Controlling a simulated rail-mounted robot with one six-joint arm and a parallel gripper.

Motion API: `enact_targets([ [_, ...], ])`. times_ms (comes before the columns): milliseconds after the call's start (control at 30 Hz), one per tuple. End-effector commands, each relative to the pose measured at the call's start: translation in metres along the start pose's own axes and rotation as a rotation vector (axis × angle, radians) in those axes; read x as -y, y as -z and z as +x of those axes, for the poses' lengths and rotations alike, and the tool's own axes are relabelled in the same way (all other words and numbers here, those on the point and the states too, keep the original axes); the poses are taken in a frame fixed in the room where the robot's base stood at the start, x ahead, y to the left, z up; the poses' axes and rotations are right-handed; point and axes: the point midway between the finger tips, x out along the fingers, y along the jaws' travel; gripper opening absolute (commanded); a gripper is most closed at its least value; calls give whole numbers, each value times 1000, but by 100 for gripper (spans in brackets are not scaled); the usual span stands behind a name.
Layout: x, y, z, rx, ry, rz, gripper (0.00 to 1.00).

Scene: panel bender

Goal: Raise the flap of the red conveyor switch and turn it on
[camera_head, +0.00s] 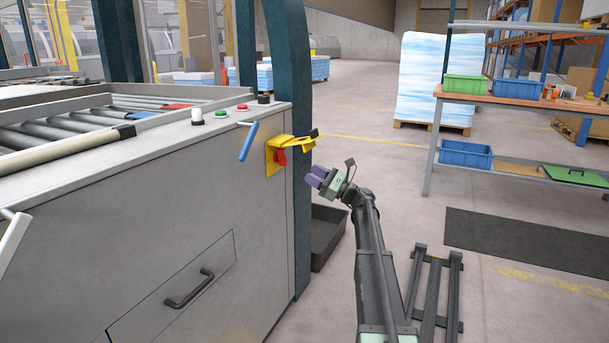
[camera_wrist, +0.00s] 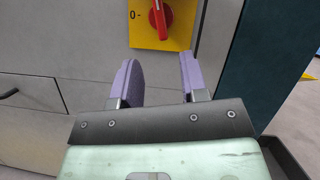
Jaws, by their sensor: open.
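The conveyor switch is a yellow plate (camera_head: 271,158) with a red knob (camera_head: 281,157) on the end of the grey machine housing. Its yellow flap (camera_head: 296,141) sticks out from the plate above the knob, and the knob is uncovered. In the wrist view the yellow plate (camera_wrist: 180,42) shows at the top with a "0" mark left of the red knob (camera_wrist: 159,18). The knob's grip runs up and down there; its top is cut off. My gripper (camera_head: 317,176), with purple fingers, is open and empty, apart from the switch and to its right. It also shows in the wrist view (camera_wrist: 160,75).
A blue lever (camera_head: 248,142) hangs left of the switch. Push buttons (camera_head: 242,108) sit on the housing top. A dark teal post (camera_head: 297,220) stands just behind the switch, with a dark bin (camera_head: 328,235) on the floor beside it. Floor to the right is partly clear.

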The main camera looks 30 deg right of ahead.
Motion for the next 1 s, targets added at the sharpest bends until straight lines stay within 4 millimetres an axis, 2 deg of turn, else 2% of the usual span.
enact_targets([
  [367,0,-1,0,0,0,-4,40],
  [467,-2,1,0,-10,-13,-95,40],
  [533,-21,17,-4,-109,-88,-259,40],
  [567,-37,24,-8,-168,-139,-341,40],
  [667,-112,53,-26,-372,-393,-613,40],
  [700,-148,64,-30,-439,-523,-709,40],
  [767,-201,77,-40,-517,-737,-840,40],
  [800,-236,83,-48,-557,-887,-916,40],
  [900,-312,87,-74,-612,-1256,-1067,40],
  [1000,-372,79,-101,-624,-1592,-1166,40],
])
